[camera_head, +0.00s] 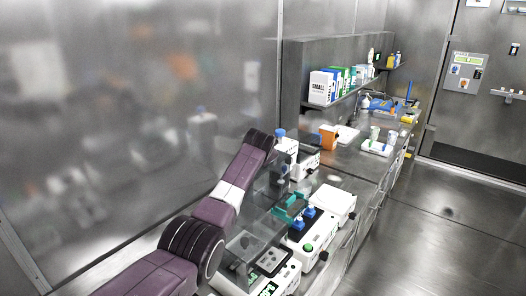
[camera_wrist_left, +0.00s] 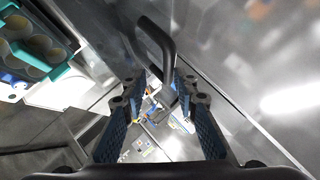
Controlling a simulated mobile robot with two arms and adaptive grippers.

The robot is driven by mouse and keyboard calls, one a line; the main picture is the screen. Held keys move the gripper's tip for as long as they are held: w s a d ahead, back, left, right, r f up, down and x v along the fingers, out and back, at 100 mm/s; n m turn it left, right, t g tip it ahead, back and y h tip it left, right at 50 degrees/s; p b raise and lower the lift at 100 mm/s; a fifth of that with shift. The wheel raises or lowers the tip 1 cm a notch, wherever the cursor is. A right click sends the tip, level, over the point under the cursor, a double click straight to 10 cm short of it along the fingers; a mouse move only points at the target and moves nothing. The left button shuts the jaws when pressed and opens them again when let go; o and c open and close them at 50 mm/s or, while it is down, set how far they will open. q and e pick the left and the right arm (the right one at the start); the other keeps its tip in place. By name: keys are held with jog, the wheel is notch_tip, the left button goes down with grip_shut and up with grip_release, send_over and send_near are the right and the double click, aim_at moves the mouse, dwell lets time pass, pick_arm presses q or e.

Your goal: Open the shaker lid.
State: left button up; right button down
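The shaker's white base (camera_head: 285,280) with a lit green display is at the bottom of the head view. A see-through grey lid seems to stand over it, but its edges are hard to make out. In the left wrist view, a dark bent bar handle (camera_wrist_left: 167,42) reaches down between the fingertips. My left gripper (camera_wrist_left: 158,78) is open, with a finger on either side of the handle; I cannot tell whether either touches it. In the head view my left arm crosses in front and hides part of the shaker. My right gripper is not in view.
A teal rack (camera_head: 290,207) stands near the shaker and also shows in the left wrist view (camera_wrist_left: 75,73). Blue-capped bottles (camera_head: 309,211) and a white device (camera_head: 333,203) are beside it. Open floor (camera_head: 440,230) lies right.

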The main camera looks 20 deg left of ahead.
pick_arm(q)
jog(key=v, duration=1)
jog(key=shift+s+r, duration=0.25)
jog(key=shift+s, duration=0.1)
